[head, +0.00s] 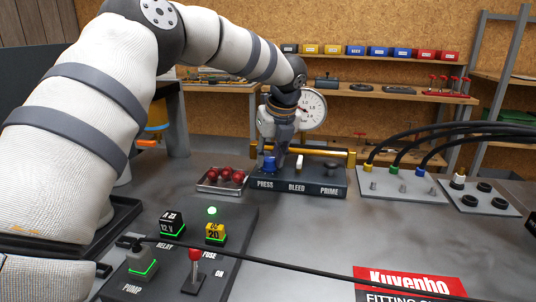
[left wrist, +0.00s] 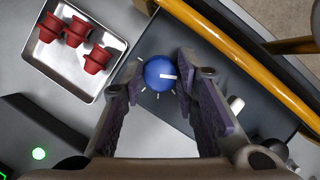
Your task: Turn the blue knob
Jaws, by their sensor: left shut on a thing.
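The blue knob (head: 269,163) sits at the left end of a dark panel, above the word PRESS. In the left wrist view the round blue knob (left wrist: 160,73) has a white pointer line aimed to the right, with white tick marks around its lower side. My left gripper (head: 277,160) reaches down over the panel from above. In the left wrist view its two fingers (left wrist: 159,82) stand on either side of the knob and are shut on it. My right gripper is in neither view.
The dark panel (head: 298,194) also carries a white lever (head: 299,162) and a dark knob (head: 331,166). A yellow bar (head: 325,152) runs behind it. A metal tray (head: 211,189) with red caps (head: 226,175) is to its left. A gauge (head: 313,108) stands behind.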

